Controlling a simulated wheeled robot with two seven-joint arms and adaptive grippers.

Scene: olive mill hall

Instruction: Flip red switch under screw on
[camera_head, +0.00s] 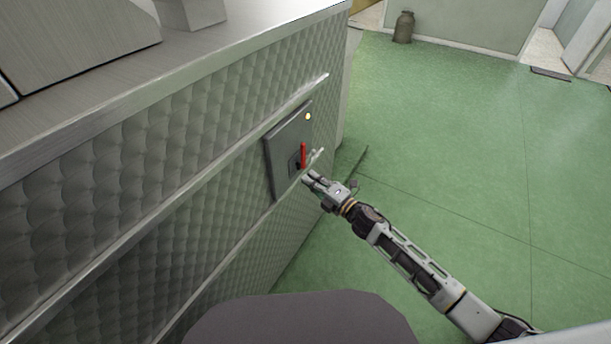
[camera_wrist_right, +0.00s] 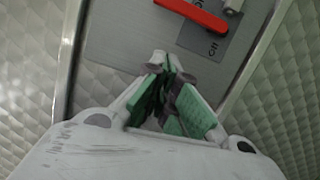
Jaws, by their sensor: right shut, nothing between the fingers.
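The red switch (camera_head: 303,155) is a red lever on a grey panel (camera_head: 284,165) set in the quilted metal side of the counter. In the right wrist view the red lever (camera_wrist_right: 193,14) lies across the top, next to a dark label plate (camera_wrist_right: 212,43) with lettering and a pale metal stub (camera_wrist_right: 232,6). My right gripper (camera_head: 308,178) is shut and empty, just below the lever. Its fingertips (camera_wrist_right: 166,62) appear short of the lever in the wrist view. My left gripper is not in view.
A metal rail (camera_head: 200,157) runs along the counter side at about the panel's height. The green floor (camera_head: 450,130) to the right is open. A metal can (camera_head: 403,27) stands far off by the wall.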

